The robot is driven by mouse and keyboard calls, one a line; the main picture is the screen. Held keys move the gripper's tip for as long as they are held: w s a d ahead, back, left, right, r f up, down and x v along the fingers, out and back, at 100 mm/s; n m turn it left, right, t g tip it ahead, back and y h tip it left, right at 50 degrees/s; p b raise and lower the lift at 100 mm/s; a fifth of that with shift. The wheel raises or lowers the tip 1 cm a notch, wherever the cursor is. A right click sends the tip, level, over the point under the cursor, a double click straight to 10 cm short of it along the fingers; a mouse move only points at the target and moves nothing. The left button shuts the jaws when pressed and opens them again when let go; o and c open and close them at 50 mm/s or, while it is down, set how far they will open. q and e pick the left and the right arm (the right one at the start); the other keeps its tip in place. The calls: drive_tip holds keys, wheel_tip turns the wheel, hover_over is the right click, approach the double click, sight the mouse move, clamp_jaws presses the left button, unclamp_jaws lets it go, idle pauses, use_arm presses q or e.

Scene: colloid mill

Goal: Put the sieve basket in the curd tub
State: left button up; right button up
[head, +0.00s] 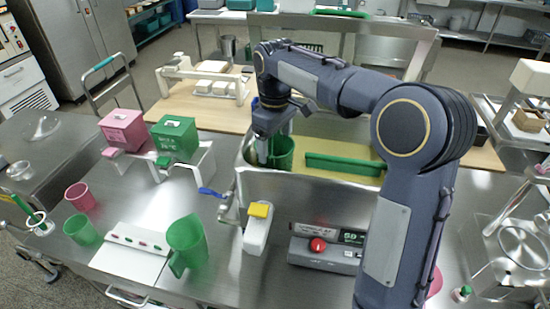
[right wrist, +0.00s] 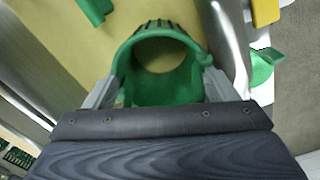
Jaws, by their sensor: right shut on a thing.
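The sieve basket (head: 281,152) is a green, open-topped cylinder. It stands at the left end of the curd tub (head: 300,192), a steel tub with yellow contents, and the tub's front wall hides its lower part. My right gripper (head: 266,146) comes down from above and is shut on the basket's side. In the right wrist view the basket (right wrist: 190,90) sits between the fingers of the gripper (right wrist: 160,88), with the yellow contents around it. I cannot tell whether the basket touches the bottom. My left gripper is not in view.
A green bar (head: 345,165) lies inside the tub to the right of the basket. A green jug (head: 187,245), a green cup (head: 83,230) and a pink cup (head: 80,196) stand on the steel table at front left. A grey control box (head: 325,255) sits before the tub.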

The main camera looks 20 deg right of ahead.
sight(275, 151)
drive_tip(key=shift+f, duration=2)
drive_tip(key=shift+f, duration=0.1)
drive_tip(key=o, duration=1)
